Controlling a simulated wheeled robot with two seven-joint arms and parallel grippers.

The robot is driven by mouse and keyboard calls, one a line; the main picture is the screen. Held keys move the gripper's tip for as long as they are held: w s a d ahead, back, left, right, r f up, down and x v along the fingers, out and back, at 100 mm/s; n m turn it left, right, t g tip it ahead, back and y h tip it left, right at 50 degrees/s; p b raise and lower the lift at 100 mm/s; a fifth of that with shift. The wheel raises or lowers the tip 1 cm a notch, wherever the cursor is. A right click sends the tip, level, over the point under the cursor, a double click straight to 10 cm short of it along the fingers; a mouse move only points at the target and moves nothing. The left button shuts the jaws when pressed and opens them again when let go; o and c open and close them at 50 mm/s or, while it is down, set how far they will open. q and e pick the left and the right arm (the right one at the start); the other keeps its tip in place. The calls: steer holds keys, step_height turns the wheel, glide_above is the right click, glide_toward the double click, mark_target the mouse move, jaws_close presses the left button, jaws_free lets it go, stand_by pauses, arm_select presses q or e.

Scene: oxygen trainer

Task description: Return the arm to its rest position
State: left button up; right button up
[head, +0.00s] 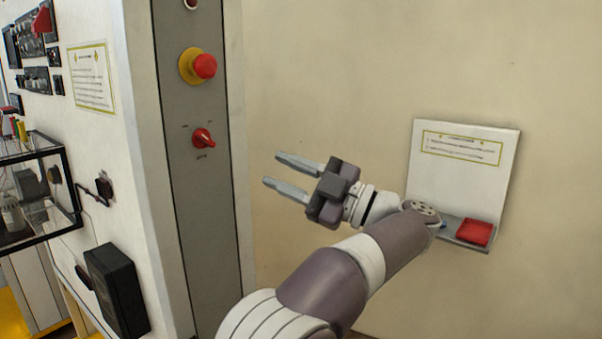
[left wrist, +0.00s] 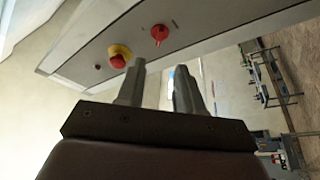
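My left gripper (head: 272,170) is raised in front of the beige wall, to the right of a grey control panel (head: 205,240). Its two fingers point left toward the panel, spread apart with nothing between them. In the left wrist view the two fingers (left wrist: 160,85) also stand apart and empty. My left arm (head: 350,265) reaches up from the bottom of the head view. The panel carries a red emergency button (head: 205,66) on a yellow base and a red rotary switch (head: 203,138). The fingers appear clear of both. My right gripper is not in view.
A wall holder with a white notice (head: 460,160) and a red item (head: 474,232) on its ledge is at the right, partly behind my arm. A black box (head: 117,290) and a glass-sided case (head: 35,195) are at the left.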

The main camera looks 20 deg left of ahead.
arm_select(q)
steer(key=w+d+f+m+t+h, duration=0.3)
steer(key=w+d+m+t+h, duration=0.6)
steer(key=w+m+t, duration=0.6)
steer(key=s+d+f+m+g+h+p, duration=0.1)
steer(key=d+f+m+h, duration=0.2)
steer(key=f+m+h, duration=0.35)
steer(key=d+f+m+h, duration=0.3)
steer(key=f+h, duration=0.4)
steer(key=f, duration=0.2)
steer(key=s+a+f+m+g+p, duration=0.1)
steer(key=s+a+f+g, duration=0.3)
steer(key=s+f, duration=0.45)
steer(key=s+a+f+m+g+p, duration=0.1)
steer(key=s+a+f+m+g, duration=0.1)
steer(key=s+f+g, duration=0.55)
steer(key=s+a+f+g+y, duration=0.1)
steer(key=s+a, duration=0.3)
steer(key=s, duration=0.5)
steer(key=s+a+f+g+p, duration=0.1)
steer(key=s+a+g, duration=0.1)
steer(key=s+a, duration=0.3)
steer(key=s+n, duration=0.1)
steer(key=s, duration=0.2)
steer(key=shift+s+a+f+y+p, duration=0.2)
steer(key=shift+s+a+y+p, duration=0.1)
steer(key=shift+s+y, duration=0.05)
